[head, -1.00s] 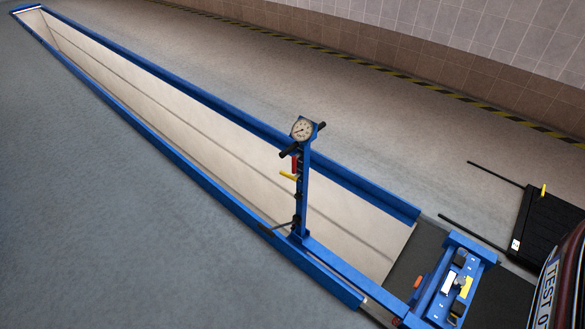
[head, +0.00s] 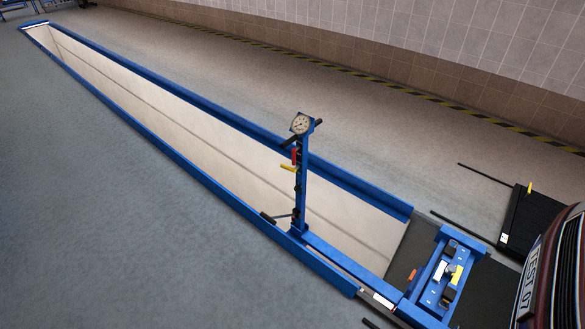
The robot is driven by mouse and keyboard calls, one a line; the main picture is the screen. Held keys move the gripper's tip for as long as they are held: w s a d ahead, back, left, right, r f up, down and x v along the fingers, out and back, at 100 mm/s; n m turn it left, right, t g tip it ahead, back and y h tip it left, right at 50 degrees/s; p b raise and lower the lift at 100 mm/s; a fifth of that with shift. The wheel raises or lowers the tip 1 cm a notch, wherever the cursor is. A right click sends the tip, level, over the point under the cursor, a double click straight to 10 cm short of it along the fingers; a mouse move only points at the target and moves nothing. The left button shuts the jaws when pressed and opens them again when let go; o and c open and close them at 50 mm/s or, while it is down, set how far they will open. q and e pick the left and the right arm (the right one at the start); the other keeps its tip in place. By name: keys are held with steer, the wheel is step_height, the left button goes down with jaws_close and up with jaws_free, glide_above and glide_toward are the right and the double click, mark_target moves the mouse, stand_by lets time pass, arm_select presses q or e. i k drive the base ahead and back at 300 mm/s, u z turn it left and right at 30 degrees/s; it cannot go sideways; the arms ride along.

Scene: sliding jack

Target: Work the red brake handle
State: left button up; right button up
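The red brake handle (head: 294,156) is a small red lever on the upper part of a blue upright post (head: 301,190). A yellow lever (head: 289,169) sits just below it. A round dial gauge (head: 301,124) tops the post, with black handlebar grips beside it. A black pedal (head: 268,218) sticks out to the left near the post's foot. The post stands on the near blue rail of a long pit. Neither of my grippers shows in the head view.
The long pit (head: 190,124) runs to the far upper left between blue rails. A blue jack carriage (head: 445,272) spans its near end. A dark red car (head: 555,275) and a black platform (head: 522,220) stand at the right. Grey floor left of the pit is clear.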

mark_target(294, 150)
steer(key=u, duration=0.55)
steer(key=i, duration=1.05)
steer(key=z, duration=0.85)
steer(key=i, duration=0.35)
steer(key=z, duration=0.35)
